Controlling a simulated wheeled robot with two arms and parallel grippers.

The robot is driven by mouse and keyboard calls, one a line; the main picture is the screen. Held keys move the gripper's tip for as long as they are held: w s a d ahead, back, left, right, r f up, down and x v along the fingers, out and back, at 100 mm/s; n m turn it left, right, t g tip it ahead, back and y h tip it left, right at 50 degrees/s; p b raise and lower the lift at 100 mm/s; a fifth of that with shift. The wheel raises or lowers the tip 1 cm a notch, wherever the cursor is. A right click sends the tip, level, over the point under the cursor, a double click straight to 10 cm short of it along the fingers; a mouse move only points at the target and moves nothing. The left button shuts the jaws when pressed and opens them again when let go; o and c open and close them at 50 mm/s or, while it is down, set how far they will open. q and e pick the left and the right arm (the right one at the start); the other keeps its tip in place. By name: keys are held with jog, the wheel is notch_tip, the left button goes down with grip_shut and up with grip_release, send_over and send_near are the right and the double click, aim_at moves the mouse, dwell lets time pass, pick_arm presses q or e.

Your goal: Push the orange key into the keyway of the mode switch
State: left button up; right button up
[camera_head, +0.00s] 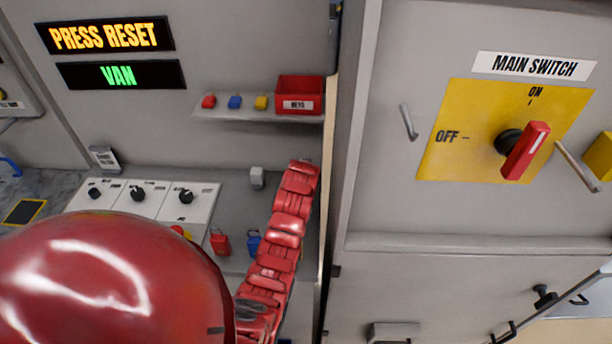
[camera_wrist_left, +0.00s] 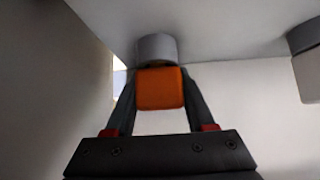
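The orange key (camera_wrist_left: 160,90) shows in the left wrist view as a rounded orange block. My left gripper (camera_wrist_left: 159,97) is shut on it, with one dark finger on each side. A grey cylinder (camera_wrist_left: 156,47), perhaps the mode switch, projects from the pale surface directly beyond the key. The key's far end is hidden, so I cannot tell whether it is in a keyway or only in line with the cylinder. In the head view I cannot make out the orange key or my left gripper. My right gripper is in neither view.
A shelf (camera_head: 235,115) holds small red, blue and yellow items and a red box (camera_head: 299,95) marked KEYS. Below are a white panel with knobs (camera_head: 150,199) and red (camera_head: 220,242) and blue padlocks. The main switch (camera_head: 524,150) is on the right cabinet. Large red parts block the lower left.

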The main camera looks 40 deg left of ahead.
pick_arm(q)
jog(key=c, duration=0.8)
jog(key=shift+o, duration=0.2)
